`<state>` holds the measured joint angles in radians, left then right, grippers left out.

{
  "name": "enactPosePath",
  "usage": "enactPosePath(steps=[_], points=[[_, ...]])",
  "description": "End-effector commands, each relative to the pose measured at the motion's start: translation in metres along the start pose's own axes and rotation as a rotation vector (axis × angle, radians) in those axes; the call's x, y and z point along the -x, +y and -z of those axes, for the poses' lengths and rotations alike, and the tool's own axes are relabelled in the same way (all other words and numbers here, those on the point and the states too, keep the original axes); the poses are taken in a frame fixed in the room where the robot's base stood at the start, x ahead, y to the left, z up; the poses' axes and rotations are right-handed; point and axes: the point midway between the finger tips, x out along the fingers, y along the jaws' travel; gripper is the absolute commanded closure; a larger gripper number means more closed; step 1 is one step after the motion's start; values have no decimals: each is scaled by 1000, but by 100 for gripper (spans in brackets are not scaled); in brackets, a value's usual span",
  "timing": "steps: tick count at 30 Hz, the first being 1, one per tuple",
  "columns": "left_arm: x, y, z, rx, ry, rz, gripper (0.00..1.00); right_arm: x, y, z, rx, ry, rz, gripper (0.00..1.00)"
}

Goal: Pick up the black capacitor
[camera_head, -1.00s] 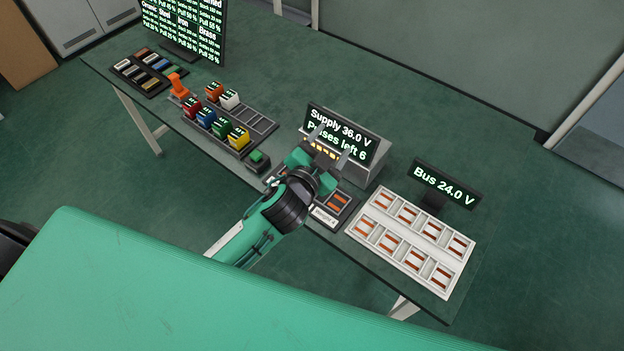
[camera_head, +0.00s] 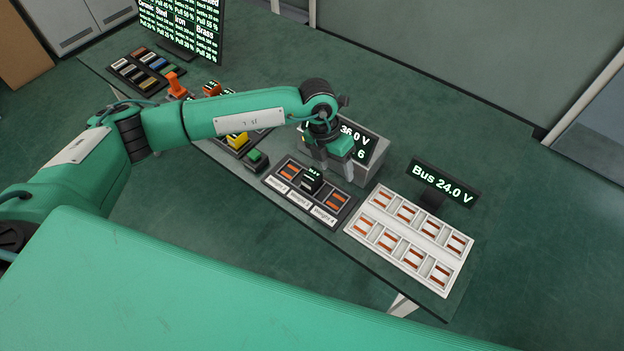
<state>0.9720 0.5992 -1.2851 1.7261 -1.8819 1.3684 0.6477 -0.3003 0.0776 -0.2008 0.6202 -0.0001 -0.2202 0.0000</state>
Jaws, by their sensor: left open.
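The black capacitor (camera_head: 312,182) is a small dark block with a lit label on top. It sits in the middle slot of a dark three-slot tray (camera_head: 267,180) on the table. My left gripper (camera_head: 335,168) points down with its fingers apart, above and slightly right of the capacitor. It appears empty and apart from the capacitor. My right gripper is not in view.
A supply box with a display (camera_head: 358,142) stands just behind the left gripper. A white slotted board (camera_head: 405,238) and a bus display (camera_head: 445,183) are to the right. A green button (camera_head: 257,158) is left of the tray.

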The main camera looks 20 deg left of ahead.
Motion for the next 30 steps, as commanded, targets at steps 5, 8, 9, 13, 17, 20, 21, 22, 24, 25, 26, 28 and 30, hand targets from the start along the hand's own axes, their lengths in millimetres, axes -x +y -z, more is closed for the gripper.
enactPosePath(steps=[5, 8, 9, 13, 17, 20, 21, 22, 24, 25, 26, 28, 30], points=[[20, 57, -2, 33, 38, -228, 38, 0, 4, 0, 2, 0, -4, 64], [18, 67, -1, 42, 47, -267, 38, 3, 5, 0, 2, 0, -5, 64], [14, 70, -1, 44, 49, -272, 38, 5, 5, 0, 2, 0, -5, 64], [-10, 76, 1, 44, 51, -271, 38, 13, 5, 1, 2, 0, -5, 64], [-35, 82, 2, 43, 49, -269, 38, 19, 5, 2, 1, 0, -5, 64], [-49, 86, 2, 43, 48, -268, 38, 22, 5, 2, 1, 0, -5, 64], [-52, 87, 3, 42, 48, -268, 38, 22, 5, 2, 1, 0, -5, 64], [-55, 88, 3, 42, 48, -268, 38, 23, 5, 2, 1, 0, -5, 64], [-58, 88, 3, 41, 46, -267, 38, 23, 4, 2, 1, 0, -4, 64], [-59, 89, 3, 41, 47, -267, 38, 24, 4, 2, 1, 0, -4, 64], [-61, 90, 3, 41, 47, -267, 38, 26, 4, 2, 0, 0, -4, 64], [-66, 91, 3, 42, 48, -267, 38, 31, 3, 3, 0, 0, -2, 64], [-73, 94, 3, 43, 49, -268, 38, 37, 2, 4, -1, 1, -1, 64]])
